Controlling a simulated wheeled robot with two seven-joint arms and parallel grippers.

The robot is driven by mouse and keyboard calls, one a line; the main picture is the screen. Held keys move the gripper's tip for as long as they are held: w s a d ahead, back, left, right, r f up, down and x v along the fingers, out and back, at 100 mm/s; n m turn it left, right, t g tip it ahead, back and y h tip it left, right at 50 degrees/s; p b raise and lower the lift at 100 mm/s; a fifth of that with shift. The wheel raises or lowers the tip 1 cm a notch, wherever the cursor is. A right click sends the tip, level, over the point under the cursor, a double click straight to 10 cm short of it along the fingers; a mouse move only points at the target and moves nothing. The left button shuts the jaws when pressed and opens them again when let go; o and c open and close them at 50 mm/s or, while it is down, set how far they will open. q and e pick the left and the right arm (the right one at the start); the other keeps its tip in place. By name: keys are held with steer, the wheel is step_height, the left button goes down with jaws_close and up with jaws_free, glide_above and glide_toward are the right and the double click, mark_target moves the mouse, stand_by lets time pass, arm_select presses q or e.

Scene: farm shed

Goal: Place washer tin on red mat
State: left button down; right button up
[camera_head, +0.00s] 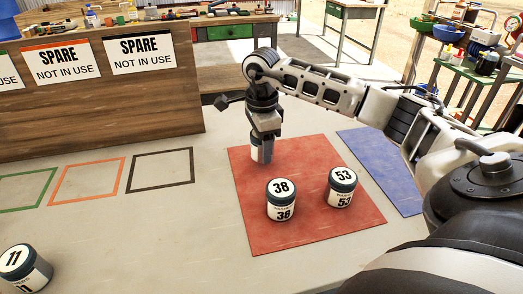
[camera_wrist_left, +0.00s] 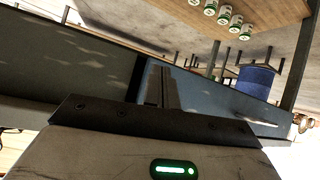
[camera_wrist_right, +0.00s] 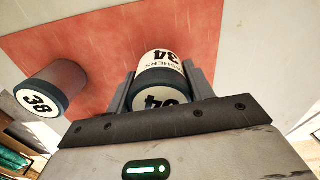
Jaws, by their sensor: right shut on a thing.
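A red mat (camera_head: 300,232) lies on the pale table. Tin 38 (camera_head: 281,207) and tin 53 (camera_head: 341,193) stand upright on it. My right gripper (camera_head: 264,154) is shut on a third white tin with a dark lid, over the mat's far part. In the right wrist view this tin (camera_wrist_right: 162,68) sits between the fingers, its number apparently 34, and tin 38 (camera_wrist_right: 42,98) stands to its left. I cannot tell whether the held tin touches the mat. My left gripper (camera_wrist_left: 160,85) shows only in the left wrist view, apparently shut and empty.
Tin 11 (camera_head: 25,268) stands at the table's near left. A blue mat (camera_head: 385,165) lies right of the red one. Green, orange and black outlined squares (camera_head: 160,170) on the left are empty. A wooden board with SPARE signs (camera_head: 100,110) stands behind them.

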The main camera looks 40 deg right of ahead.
steer(key=shift+f, duration=1.05)
steer(key=shift+f, duration=0.15)
steer(key=o, duration=1)
